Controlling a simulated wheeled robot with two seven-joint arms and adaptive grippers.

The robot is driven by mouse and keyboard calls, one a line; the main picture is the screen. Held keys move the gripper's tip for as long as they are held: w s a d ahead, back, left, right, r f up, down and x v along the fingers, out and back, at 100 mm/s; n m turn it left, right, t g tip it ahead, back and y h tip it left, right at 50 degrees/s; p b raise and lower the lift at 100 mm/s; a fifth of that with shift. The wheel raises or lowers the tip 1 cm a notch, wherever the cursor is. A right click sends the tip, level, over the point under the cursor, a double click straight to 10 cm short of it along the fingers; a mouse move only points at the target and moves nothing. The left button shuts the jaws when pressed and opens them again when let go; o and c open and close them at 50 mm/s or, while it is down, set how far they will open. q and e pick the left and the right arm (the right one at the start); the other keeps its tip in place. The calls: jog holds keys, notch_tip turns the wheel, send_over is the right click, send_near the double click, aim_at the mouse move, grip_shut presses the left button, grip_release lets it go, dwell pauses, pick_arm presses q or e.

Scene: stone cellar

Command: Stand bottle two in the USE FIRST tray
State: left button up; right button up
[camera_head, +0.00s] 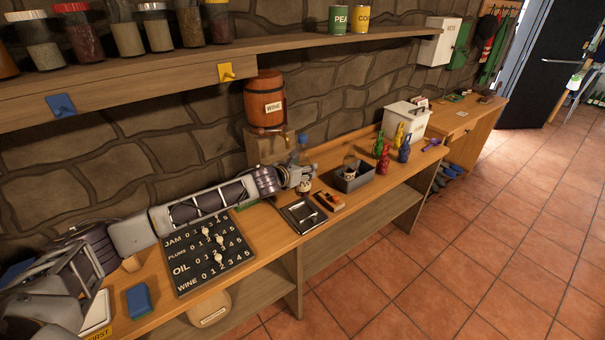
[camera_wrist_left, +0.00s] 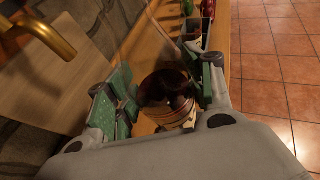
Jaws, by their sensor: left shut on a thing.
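My left gripper (camera_head: 303,182) is shut on a dark bottle with a cream, red-banded label (camera_wrist_left: 170,112). It is above the wooden bench, left of the grey bin; the fingers hide much of the bottle in the head view. I cannot read a number on it. In the wrist view the left gripper (camera_wrist_left: 160,100) has one green-padded finger on each side of the bottle. A pale tray (camera_head: 96,312) with a yellow label ending in "FIRST" is at the bottom left, partly cut off and hidden by my grey arm parts. My right gripper is not in view.
A grey bin (camera_head: 353,183) holding a jar, a black square tray (camera_head: 303,216) and a brush (camera_head: 328,201) are near the gripper. A black counting board (camera_head: 209,251) and blue sponge (camera_head: 140,301) lie farther left. A wine barrel (camera_head: 264,98) stands behind.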

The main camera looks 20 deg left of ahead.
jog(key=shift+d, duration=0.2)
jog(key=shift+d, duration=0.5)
